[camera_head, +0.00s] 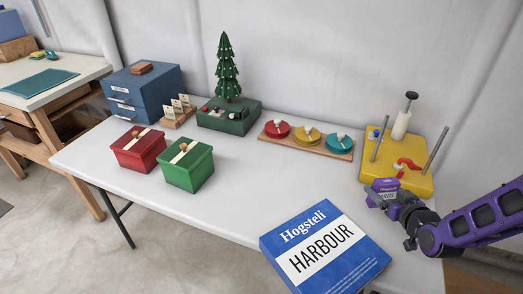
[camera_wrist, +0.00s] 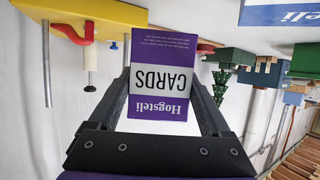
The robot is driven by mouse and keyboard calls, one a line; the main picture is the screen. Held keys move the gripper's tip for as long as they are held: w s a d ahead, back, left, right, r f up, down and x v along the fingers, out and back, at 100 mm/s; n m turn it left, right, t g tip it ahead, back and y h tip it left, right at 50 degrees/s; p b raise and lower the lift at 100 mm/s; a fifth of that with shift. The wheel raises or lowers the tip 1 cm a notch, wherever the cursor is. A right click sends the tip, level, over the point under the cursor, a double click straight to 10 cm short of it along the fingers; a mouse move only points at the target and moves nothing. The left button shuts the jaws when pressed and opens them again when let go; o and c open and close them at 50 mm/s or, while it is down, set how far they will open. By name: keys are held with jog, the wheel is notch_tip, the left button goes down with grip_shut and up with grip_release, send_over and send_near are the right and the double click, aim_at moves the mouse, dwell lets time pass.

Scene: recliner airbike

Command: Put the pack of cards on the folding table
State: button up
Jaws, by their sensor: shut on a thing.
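The pack of cards (camera_wrist: 163,75) is a small purple and white box marked "Hogsteli CARDS". My gripper (camera_wrist: 165,88) is shut on it, with one finger on each side. In the head view the pack (camera_head: 381,194) shows at the tip of my gripper (camera_head: 385,203), over the right part of the white folding table (camera_head: 245,150). It appears close to the table top; I cannot tell whether it touches.
A blue "Hogsteli HARBOUR" box (camera_head: 326,248) lies at the table's front edge, left of my gripper. A yellow board with posts (camera_head: 412,180) is just behind. Red (camera_head: 139,150) and green (camera_head: 186,166) boxes stand left. The table's middle is clear.

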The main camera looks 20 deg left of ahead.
aim_at(386, 197)
jog(key=shift+s+d+r+n+y, duration=0.2)
jog(key=shift+r+n+y, duration=0.1)
jog(key=shift+n+y, duration=0.3)
jog(key=shift+s+d+n+g+y, duration=0.2)
jog(key=shift+n+g+y, duration=0.1)
jog(key=shift+g+y, duration=0.2)
jog(key=shift+s+d+f+n+g+y, duration=0.1)
jog(key=shift+s+d+n+g+y, duration=0.6)
jog(key=shift+s+d+n+y, duration=0.15)
jog(key=shift+f, duration=0.15)
notch_tip(386, 197, down, 10)
jog(key=shift+a+r+b, duration=0.1)
jog(key=shift+b, duration=0.85)
jog(key=o, duration=1.3)
jog(key=shift+c, duration=0.2)
